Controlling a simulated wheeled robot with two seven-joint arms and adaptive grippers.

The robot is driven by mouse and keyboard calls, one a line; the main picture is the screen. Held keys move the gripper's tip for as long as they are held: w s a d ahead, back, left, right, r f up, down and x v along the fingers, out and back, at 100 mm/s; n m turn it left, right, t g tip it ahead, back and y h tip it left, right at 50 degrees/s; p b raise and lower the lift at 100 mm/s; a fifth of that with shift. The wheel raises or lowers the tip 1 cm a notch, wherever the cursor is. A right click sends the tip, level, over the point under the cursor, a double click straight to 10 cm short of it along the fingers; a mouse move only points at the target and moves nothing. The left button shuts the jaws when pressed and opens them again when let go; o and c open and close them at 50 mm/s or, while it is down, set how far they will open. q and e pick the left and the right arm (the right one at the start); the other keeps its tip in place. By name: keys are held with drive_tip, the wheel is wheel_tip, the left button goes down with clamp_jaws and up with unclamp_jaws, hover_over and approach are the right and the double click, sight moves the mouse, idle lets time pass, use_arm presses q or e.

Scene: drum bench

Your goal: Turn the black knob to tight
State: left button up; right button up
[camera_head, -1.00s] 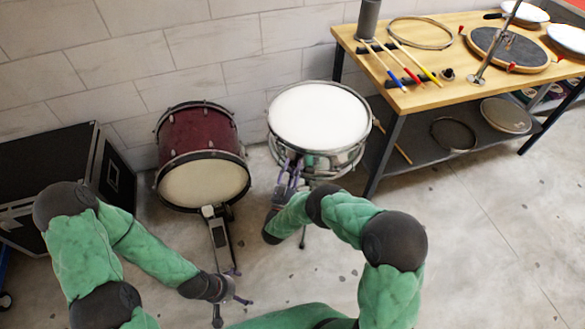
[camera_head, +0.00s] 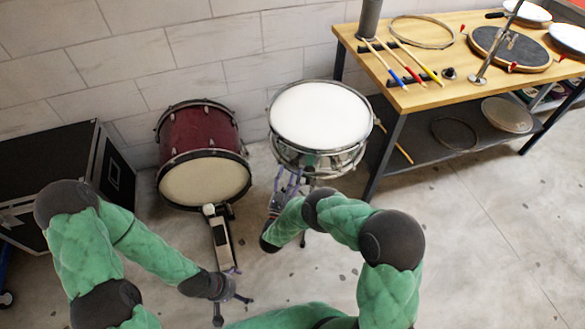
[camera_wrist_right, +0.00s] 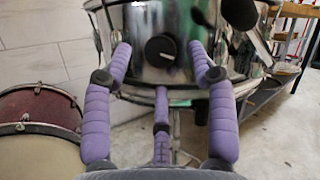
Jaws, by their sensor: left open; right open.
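The black knob (camera_wrist_right: 160,48) sits on the chrome shell of the snare drum (camera_wrist_right: 140,20) in the right wrist view. It is round, with a pale mark on its face. My right gripper (camera_wrist_right: 162,70) is open, its purple fingers spread either side of the knob and apart from it. In the head view the snare drum (camera_head: 320,115) stands on its stand, and my right gripper (camera_head: 290,180) is at its near lower side; the knob is hidden there. My left gripper (camera_head: 240,285) is open and empty, low near the bass drum pedal.
A red bass drum (camera_head: 203,150) with a pedal (camera_head: 220,240) stands left of the snare. A black case (camera_head: 70,180) is at far left. A wooden bench (camera_head: 440,90) with sticks and drum parts is at right. Open floor lies at lower right.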

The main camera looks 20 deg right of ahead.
drive_tip(key=v, duration=0.8)
drive_tip(key=shift+s+a+f, duration=0.15)
drive_tip(key=shift+s+a, duration=0.1)
drive_tip(key=shift+s, duration=0.05)
wheel_tip(320, 180, down, 10)
drive_tip(key=w+n+g+y+p, duration=0.35)
drive_tip(key=n+g+y, duration=0.6)
drive_tip(key=n, duration=1.05)
drive_tip(key=s+r+n+g+y+p, duration=0.2)
drive_tip(key=s+n, duration=0.5)
drive_tip(key=s, duration=0.5)
drive_tip(key=s+a+r+n+g+y+p, duration=0.1)
drive_tip(key=s+n+g, duration=0.5)
drive_tip(key=s, duration=0.7)
drive_tip(key=r+n+y+p, duration=0.1)
drive_tip(key=r+y, duration=0.1)
drive_tip(key=y, duration=0.1)
drive_tip(key=shift+a+g, duration=0.2)
drive_tip(key=shift+g, duration=0.15)
